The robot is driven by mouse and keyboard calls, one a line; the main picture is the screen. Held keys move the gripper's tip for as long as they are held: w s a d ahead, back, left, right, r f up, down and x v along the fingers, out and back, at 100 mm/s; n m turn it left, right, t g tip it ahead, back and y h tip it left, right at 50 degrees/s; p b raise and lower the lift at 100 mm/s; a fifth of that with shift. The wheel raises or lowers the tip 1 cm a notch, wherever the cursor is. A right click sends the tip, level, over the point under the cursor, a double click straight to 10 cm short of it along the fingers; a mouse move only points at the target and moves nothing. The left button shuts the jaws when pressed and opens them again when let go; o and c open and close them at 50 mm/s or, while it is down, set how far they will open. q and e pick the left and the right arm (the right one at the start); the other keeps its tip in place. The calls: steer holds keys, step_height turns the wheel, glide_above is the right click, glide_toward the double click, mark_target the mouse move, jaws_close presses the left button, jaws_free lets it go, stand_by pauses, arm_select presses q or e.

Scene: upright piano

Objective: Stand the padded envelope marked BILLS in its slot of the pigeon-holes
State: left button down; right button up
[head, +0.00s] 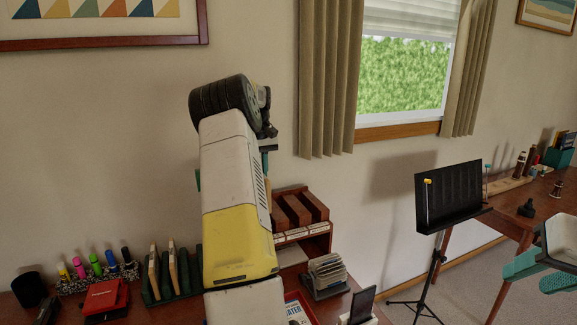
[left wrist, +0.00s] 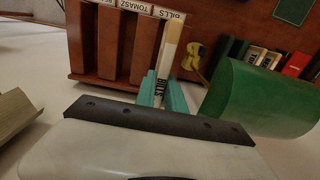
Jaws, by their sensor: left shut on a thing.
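The pigeon-holes (head: 318,243), a red-brown wooden rack with white name labels, stand on the piano behind my left arm. They also show in the left wrist view (left wrist: 100,62), with the labels BILLS and TOMASZ readable. The padded envelope (left wrist: 167,50) is a thin pale piece with BILLS on its near edge. My left gripper (left wrist: 162,95) is shut on it between teal fingers. The envelope's far end lines up with the end compartment beside the BILLS label; I cannot tell how far inside it is. In the head view my arm hides the envelope. My right gripper (head: 540,273) is open and empty at far right.
A green curved object (left wrist: 262,100) lies close right of the left fingers in the wrist view. A metal-ribbed holder (head: 327,275) stands in front of the pigeon-holes. Markers (head: 96,265) and a red box (head: 104,299) are at left. A music stand (head: 447,200) is at right.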

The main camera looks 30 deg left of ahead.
arm_select(q)
steer(key=shift+f, duration=4.2)
steer(key=c, duration=1.3)
jaws_free()
steer(key=shift+c, duration=0.2)
steer(key=shift+r, duration=0.1)
step_height(320, 180, up, 8)
steer(key=shift+f, duration=0.15)
steer(key=shift+d, duration=0.1)
